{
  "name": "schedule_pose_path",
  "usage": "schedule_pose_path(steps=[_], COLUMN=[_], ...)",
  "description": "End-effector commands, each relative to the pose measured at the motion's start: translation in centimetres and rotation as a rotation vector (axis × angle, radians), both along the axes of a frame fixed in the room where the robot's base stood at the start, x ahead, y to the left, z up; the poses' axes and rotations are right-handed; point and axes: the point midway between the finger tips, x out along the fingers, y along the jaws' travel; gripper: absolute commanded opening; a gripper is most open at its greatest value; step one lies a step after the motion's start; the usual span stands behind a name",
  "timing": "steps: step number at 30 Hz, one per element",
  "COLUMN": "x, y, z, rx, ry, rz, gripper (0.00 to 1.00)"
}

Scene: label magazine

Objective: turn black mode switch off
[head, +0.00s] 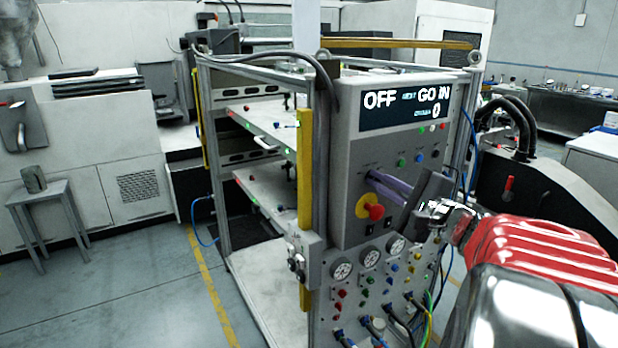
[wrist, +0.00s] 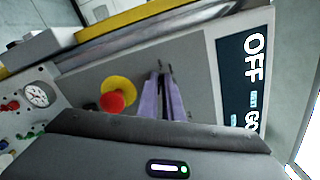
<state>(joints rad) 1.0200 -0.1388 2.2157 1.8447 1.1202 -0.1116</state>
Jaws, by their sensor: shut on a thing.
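The grey control panel (head: 349,152) faces me, with a display (head: 405,108) that reads OFF and GO IN. My gripper (head: 374,176) reaches the panel face just above the red and yellow emergency stop button. In the wrist view its two purple fingers (wrist: 164,76) lie close together, with small dark parts at their tips. They are shut on the black mode switch, which is mostly hidden by the fingertips, so its exact angle cannot be told.
The red stop button (head: 376,212) on its yellow disc sits close below the fingers; it also shows in the wrist view (wrist: 112,103). Gauges (head: 371,257), coloured knobs and cables fill the lower panel. A yellow post (head: 305,170) stands at left.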

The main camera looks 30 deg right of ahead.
Motion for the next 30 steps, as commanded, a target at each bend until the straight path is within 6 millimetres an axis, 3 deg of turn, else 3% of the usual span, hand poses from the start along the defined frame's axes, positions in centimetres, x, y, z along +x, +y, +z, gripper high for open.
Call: schedule_pose_path(steps=[1,20,21,28,30], x=[-0.08,-0.05,-0.05,-0.02,-0.01], y=[0.0,0.05,0.05,0.05,0.06], z=[-0.64,-0.77,-0.77,-0.5,-0.42], rx=[-0.013,-0.076,-0.076,-0.078,-0.079], ry=[0.01,0.01,0.01,0.005,0.004], rz=[-0.001,0.0,0.0,0.0,0.001], gripper=[0.0,0.0,0.08,0.24,0.25])
